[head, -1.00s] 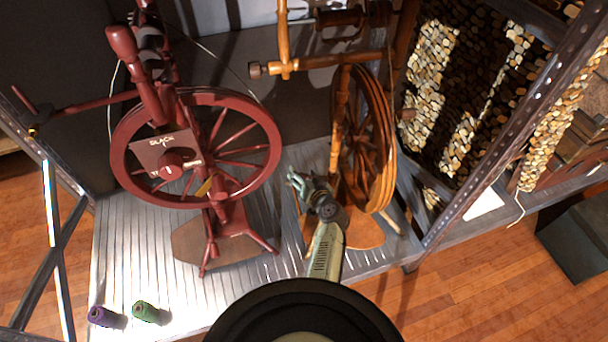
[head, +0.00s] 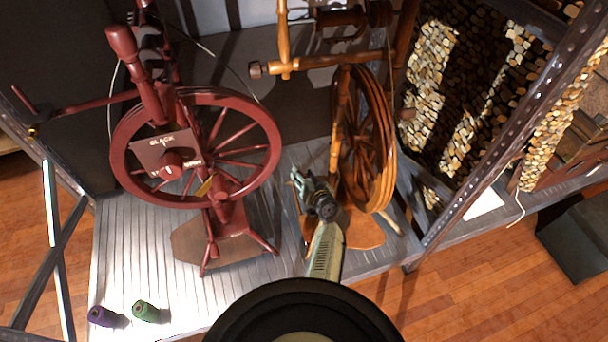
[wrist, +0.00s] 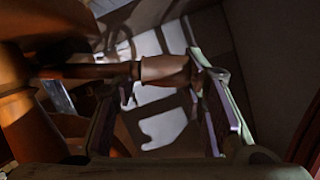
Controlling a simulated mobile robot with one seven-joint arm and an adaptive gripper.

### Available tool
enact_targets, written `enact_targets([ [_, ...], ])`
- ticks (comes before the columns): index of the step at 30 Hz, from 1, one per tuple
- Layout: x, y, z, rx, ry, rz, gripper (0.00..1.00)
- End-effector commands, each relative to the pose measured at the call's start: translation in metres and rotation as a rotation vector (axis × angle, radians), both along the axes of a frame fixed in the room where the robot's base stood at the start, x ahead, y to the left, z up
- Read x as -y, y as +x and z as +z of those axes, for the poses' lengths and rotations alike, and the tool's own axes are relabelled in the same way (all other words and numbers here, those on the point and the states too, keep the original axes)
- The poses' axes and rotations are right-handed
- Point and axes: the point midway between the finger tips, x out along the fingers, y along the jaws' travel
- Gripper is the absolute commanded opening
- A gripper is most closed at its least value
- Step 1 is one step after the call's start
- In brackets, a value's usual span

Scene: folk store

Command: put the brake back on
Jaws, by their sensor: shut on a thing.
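A red spinning wheel (head: 128,120) stands at left on the grey slatted platform. It carries a plate marked "SLACK" (head: 150,150) with a round red knob (head: 172,166). A golden-brown wooden spinning wheel (head: 385,150) stands to its right. My gripper (head: 300,182) is low at the left side of the brown wheel. In the wrist view my gripper (wrist: 165,95) has a finger on each side of a turned wooden piece (wrist: 165,70) and is shut on it. I cannot tell whether this piece is the brake. The fingertips are small and dark in the head view.
Purple (head: 100,316) and green (head: 145,311) spools lie at the platform's front left. A perforated metal post (head: 500,150) and hanging strands of wooden-looking pieces (head: 430,80) stand at right.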

Motion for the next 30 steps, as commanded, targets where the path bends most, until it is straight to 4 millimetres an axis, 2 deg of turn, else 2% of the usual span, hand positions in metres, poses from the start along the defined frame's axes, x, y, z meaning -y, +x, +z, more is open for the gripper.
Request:
enact_targets([
  [11, -0.003, -0.001, -0.008, 0.016, -0.071, 0.001, 0.00],
  [30, -0.010, -0.003, -0.036, 0.108, -0.468, 0.001, 0.00],
])
